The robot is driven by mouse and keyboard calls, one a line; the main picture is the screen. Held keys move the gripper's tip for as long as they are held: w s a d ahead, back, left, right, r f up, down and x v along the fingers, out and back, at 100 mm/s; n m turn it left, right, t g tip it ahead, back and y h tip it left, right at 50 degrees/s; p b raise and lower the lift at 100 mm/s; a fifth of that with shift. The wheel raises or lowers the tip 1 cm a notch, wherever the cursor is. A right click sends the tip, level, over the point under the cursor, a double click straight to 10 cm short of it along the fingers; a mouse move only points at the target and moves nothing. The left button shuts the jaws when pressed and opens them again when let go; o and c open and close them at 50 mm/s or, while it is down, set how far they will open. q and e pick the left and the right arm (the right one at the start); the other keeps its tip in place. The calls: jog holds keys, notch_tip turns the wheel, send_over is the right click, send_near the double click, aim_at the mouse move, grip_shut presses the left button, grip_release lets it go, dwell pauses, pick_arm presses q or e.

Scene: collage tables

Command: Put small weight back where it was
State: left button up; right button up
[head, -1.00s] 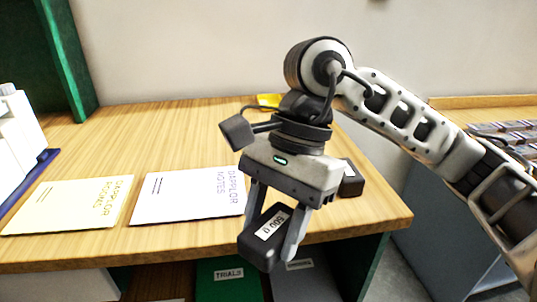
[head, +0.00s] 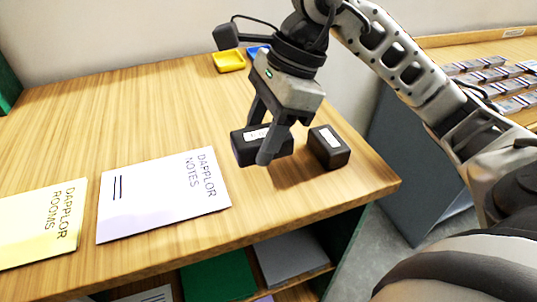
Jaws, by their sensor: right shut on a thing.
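My right gripper (head: 262,138) is shut on a black block-shaped weight (head: 245,149) with a white label. The label is mostly hidden by a finger. The held weight is over the wooden table (head: 160,105), low near its top; I cannot tell whether it touches. A second black weight (head: 329,148) with a white label sits on the table just to the right of the held one, with a narrow gap between them. My left gripper is not in view.
A white "DAPPLOR NOTES" sheet (head: 150,202) and a yellow "DAPPLOR ROOMS" sheet (head: 35,226) lie to the left. A yellow tray (head: 228,61) and a blue item (head: 258,52) are at the back. The table's right edge is close to the second weight.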

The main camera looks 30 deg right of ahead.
send_over(261, 173)
jog(key=d, duration=0.1)
jog(key=f, duration=0.4)
jog(key=shift+s+d+f, duration=0.1)
jog(key=shift+s+f, duration=0.2)
jog(key=shift+f, duration=0.05)
notch_tip(261, 173, down, 4)
jog(key=shift+w+d+r, duration=0.1)
jog(key=shift+w+r, duration=0.05)
jog(key=shift+r, duration=0.1)
jog(key=shift+f, duration=0.2)
jog(key=o, duration=1.3)
jog(key=shift+o, duration=0.2)
jog(key=shift+r, duration=0.1)
